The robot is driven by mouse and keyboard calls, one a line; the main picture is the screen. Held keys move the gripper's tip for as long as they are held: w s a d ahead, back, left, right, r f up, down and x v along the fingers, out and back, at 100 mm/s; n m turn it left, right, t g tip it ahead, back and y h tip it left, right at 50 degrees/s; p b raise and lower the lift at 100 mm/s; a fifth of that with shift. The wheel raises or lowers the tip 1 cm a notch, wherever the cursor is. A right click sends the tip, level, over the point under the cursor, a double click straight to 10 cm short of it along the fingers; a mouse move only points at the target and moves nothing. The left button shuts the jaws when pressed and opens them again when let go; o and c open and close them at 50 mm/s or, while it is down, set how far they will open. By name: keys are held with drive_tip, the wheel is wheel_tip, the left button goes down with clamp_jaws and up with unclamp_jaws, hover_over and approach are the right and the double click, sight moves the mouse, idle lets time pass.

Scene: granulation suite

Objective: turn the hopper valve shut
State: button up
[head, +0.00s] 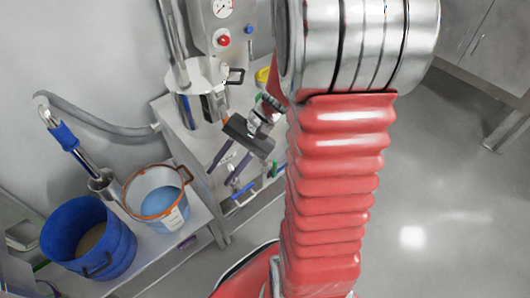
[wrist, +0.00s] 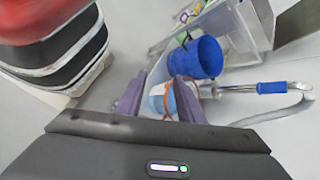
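A metal hopper-like vessel (head: 198,73) with a pale round top stands at the back, beside the wall unit. A small black handle (head: 236,75) sticks out at its right side; I cannot tell for sure whether it is the valve lever. My gripper (head: 230,170) is below and to the right of the vessel, apart from it, pointing down and left. Its two purple fingers are spread with nothing held between them. In the wrist view my gripper (wrist: 158,98) also shows open fingers, with a bucket beyond them. The vessel's lower part is partly hidden.
A blue bucket (head: 88,236) and a clear bucket with an orange rim (head: 156,198) stand on a steel bench (head: 205,215) at left. A grey hose (head: 95,122) with a blue-gripped metal pipe (head: 65,138) is behind them. Open floor (head: 430,200) lies right.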

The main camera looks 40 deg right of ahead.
drive_tip(key=w+d+f+m+t+y, duration=0.3)
drive_tip(key=d+f+m+t, duration=0.2)
drive_tip(key=d+f+m, duration=0.25)
drive_tip(key=m+t+h, duration=1.1)
drive_tip(key=m+t, duration=0.1)
drive_tip(key=m, duration=0.6)
approach(276, 168)
drive_tip(key=s, duration=0.3)
drive_tip(key=shift+a+r+n, duration=0.1)
drive_tip(key=shift+r+n, duration=0.05)
drive_tip(key=shift+n, duration=0.1)
drive_tip(key=shift+w+a, duration=0.2)
drive_tip(key=shift+w, duration=6.7)
drive_tip(key=shift+c, duration=0.6)
